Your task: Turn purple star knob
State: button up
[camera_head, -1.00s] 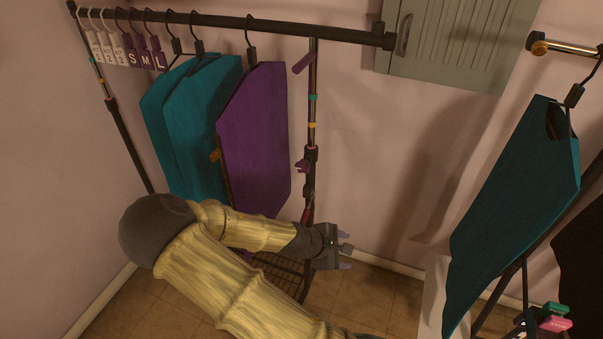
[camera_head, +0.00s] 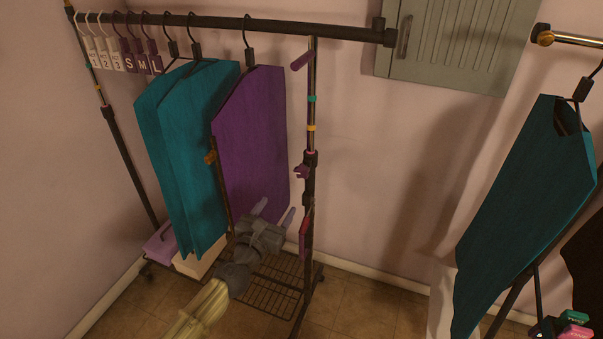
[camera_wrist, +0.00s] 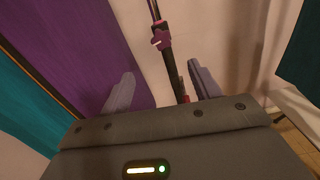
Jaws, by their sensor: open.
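The purple star knob (camera_head: 302,172) sits on the right upright post (camera_head: 311,130) of the clothes rack, just below a dark collar. In the wrist view the knob (camera_wrist: 160,36) shows above the gap between my fingers, farther off and untouched. My gripper (camera_head: 275,212) is open and empty, below and left of the knob in the head view, in front of the purple garment's lower part. In the wrist view my gripper's two grey-violet fingers (camera_wrist: 162,82) stand apart, with the post running down between them.
A purple garment (camera_head: 255,130) and teal garments (camera_head: 185,140) hang left of the post. A wire shelf (camera_head: 270,290) lies low on the rack. Another teal garment (camera_head: 525,210) hangs at the right.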

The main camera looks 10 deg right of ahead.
aim_at(301, 174)
jog(key=p+x, duration=0.3)
jog(key=x, duration=1.3)
jog(key=shift+w+d, duration=0.45)
jog(key=shift+w, duration=0.25)
jog(key=shift+f, duration=0.1)
jog(key=shift+s+d, duration=0.1)
jog(key=c, duration=1)
